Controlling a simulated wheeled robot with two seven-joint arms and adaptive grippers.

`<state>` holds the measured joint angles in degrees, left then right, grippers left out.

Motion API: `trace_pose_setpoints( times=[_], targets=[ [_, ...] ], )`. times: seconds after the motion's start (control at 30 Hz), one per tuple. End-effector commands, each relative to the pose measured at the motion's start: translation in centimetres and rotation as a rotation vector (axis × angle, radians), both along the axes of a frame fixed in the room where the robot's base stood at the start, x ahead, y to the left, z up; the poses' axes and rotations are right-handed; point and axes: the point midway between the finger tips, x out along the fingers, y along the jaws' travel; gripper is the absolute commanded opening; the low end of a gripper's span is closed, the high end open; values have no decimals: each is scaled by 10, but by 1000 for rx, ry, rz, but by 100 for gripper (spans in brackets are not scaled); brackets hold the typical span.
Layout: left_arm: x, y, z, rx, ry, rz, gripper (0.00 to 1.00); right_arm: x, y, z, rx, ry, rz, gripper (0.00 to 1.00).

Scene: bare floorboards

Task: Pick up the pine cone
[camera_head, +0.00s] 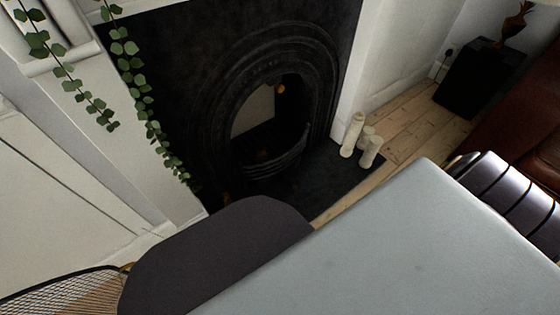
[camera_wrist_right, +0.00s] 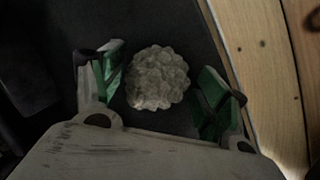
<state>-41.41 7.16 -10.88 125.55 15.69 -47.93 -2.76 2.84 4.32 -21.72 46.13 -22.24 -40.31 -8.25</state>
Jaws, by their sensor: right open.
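The pine cone (camera_wrist_right: 158,78) shows in the right wrist view as a pale, knobbly, rounded lump on a dark surface. My right gripper (camera_wrist_right: 160,90) is open, with one green-padded finger to the left of the cone and the other to its right. The cone lies between the fingers, closer to the left one, and I see no clear grip on it. Whether the left finger touches it I cannot tell. The cone does not show in the head view. My left gripper is in neither view.
The dark surface borders wooden floorboards (camera_wrist_right: 265,60) at the right of the wrist view. The head view shows a black fireplace (camera_head: 270,110), pale candles (camera_head: 362,140) on its dark hearth (camera_head: 330,180), hanging green leaves (camera_head: 130,75) and a black box (camera_head: 480,78).

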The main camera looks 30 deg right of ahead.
Motion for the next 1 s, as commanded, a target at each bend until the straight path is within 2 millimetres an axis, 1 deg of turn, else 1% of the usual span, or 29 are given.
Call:
trace_pose_setpoints(
  times=[0.07, 0.3, 0.37, 0.4, 0.77, 1.0],
  targets=[
    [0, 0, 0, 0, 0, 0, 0, 0, 0, 0, 0, 0, 0, 74],
    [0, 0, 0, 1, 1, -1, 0, 0, 0, 0, 0, 0, 0, 43],
    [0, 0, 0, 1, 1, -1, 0, 0, 0, 0, 0, 0, 0, 35],
    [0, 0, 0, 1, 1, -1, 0, 0, 0, 0, 0, 0, 0, 34],
    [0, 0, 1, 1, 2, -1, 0, 0, 0, 1, 0, 0, 0, 34],
    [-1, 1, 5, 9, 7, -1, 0, 0, 0, 8, 0, 0, 0, 34]
  ],
)
